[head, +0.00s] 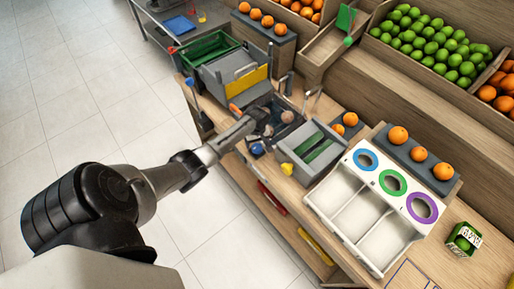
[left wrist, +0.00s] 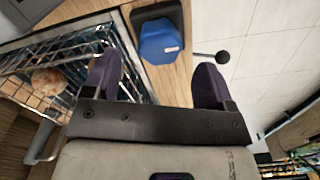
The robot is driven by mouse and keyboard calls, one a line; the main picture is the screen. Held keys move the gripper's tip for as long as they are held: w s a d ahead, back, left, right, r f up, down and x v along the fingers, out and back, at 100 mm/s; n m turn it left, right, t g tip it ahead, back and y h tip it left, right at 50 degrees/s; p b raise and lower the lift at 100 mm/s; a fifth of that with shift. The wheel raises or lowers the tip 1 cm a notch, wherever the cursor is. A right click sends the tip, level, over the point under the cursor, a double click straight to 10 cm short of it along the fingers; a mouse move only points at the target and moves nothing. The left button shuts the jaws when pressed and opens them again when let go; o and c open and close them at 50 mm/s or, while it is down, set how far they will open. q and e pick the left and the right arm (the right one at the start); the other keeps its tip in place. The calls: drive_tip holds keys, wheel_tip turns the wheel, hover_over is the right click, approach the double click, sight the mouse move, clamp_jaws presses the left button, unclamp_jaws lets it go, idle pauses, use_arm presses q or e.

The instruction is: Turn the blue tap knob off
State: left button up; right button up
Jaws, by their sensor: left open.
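The blue tap knob (left wrist: 160,42) shows in the left wrist view, on a dark mount at the wooden counter's edge. In the head view the blue knob (head: 257,149) is at the front of the counter, just below my left gripper (head: 264,124). In the left wrist view my left gripper (left wrist: 158,66) is open, with two dark purple fingers apart. The knob appears between and beyond the fingertips, nearer the left finger. I cannot tell whether a finger touches it. My right gripper is not in view.
A sink with a wire basket (left wrist: 60,62) lies beside the knob. A yellow knob (head: 287,168) and a grey bin (head: 308,150) stand to the right. A white tray (head: 345,203) with coloured rings is farther right. Open tiled floor (head: 95,85) lies left of the counter.

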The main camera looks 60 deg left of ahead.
sight(257, 147)
use_arm(q)
drive_tip(key=shift+f+b, duration=0.35)
drive_tip(key=shift+f, duration=1.95)
drive_tip(key=shift+c, duration=0.3)
drive_tip(key=c, duration=0.9)
drive_tip(key=shift+o, duration=0.2)
